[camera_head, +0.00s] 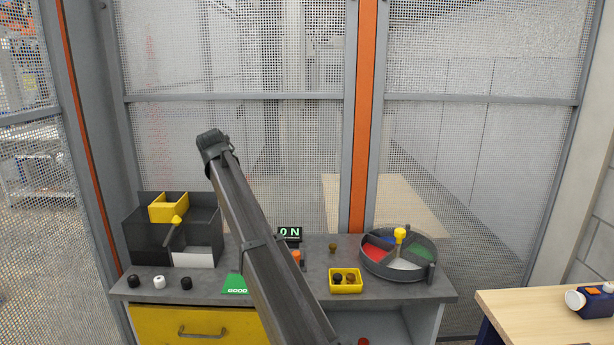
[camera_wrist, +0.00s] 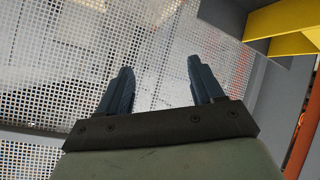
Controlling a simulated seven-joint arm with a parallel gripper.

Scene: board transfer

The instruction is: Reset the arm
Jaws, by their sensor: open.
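My gripper (camera_wrist: 160,66) shows in the wrist view with its two dark blue fingers spread apart and nothing between them. In the head view my arm rises from the bottom edge across the bench and bends at a high elbow in front of the mesh. I cannot make out the gripper clearly in the head view.
The grey bench (camera_head: 320,258) carries a dark bin (camera_head: 146,236) with a yellow tray (camera_head: 168,207), a yellow box (camera_head: 346,286), a round divided tray (camera_head: 398,276), a lit "ON" sign (camera_head: 289,233) and several knobs. A wooden table (camera_head: 530,303) stands right.

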